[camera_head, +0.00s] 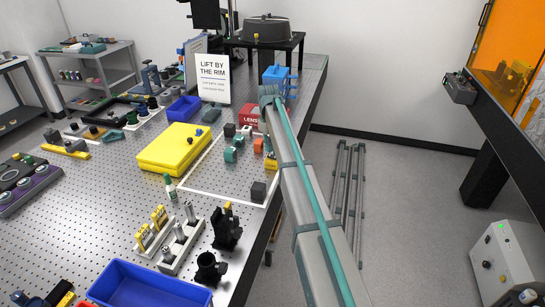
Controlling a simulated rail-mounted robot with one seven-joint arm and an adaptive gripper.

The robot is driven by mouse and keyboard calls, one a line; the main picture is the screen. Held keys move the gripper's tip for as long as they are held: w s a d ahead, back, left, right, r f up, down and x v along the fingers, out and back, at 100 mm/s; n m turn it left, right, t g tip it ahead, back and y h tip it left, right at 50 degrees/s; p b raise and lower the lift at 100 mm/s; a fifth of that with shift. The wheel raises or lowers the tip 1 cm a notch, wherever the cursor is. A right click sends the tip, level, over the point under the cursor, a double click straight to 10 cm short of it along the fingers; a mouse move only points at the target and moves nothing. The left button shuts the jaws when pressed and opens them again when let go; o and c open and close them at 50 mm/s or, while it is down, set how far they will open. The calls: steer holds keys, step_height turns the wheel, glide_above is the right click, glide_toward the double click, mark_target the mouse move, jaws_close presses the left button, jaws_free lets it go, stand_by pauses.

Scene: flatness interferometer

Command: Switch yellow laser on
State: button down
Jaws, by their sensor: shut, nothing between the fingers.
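A flat yellow box (163,157) lies on the perforated optical table, left of the table's middle. It is the largest yellow thing on the table and may be the yellow laser. A long grey arm with a teal strip, apparently mine, reaches from the bottom right up to the table's right edge. I cannot make out my gripper's fingers at its far end.
A sign reading "LIFT BY THE RIM" (212,78) stands behind the yellow box. Small coloured blocks and a red "LENS" box (249,117) lie to its right. Optics posts (182,238) and a blue bin (150,287) stand in front. A blue device (278,76) is beyond.

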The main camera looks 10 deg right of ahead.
mark_target(269, 155)
steer(key=shift+f+b, duration=0.35)
steer(key=shift+f, duration=0.9)
stand_by(0.6)
steer(key=shift+r, duration=0.15)
steer(key=shift+r+p, duration=1.85)
steer(key=shift+r, duration=1.55)
